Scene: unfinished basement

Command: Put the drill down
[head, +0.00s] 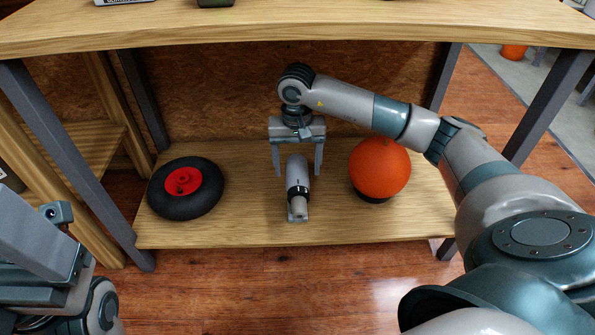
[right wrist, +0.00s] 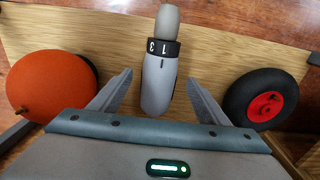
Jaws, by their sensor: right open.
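The drill (head: 297,186) is grey with a black numbered collar and lies on the lower wooden shelf (head: 250,228), its nose toward the shelf's front edge. It also shows in the right wrist view (right wrist: 160,75), between the fingers. My right gripper (head: 298,172) is open above and around the back of the drill, one finger on each side, with gaps visible between fingers and drill. The drill's underside is hidden. My left arm shows at the lower left of the head view, but its gripper fingers are not visible.
A black wheel with a red hub (head: 184,187) lies left of the drill. An orange ball (head: 379,167) sits on a dark base to its right. The wooden tabletop (head: 300,27) overhangs the shelf, with metal legs (head: 70,160) at the sides. Bare shelf lies between the objects.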

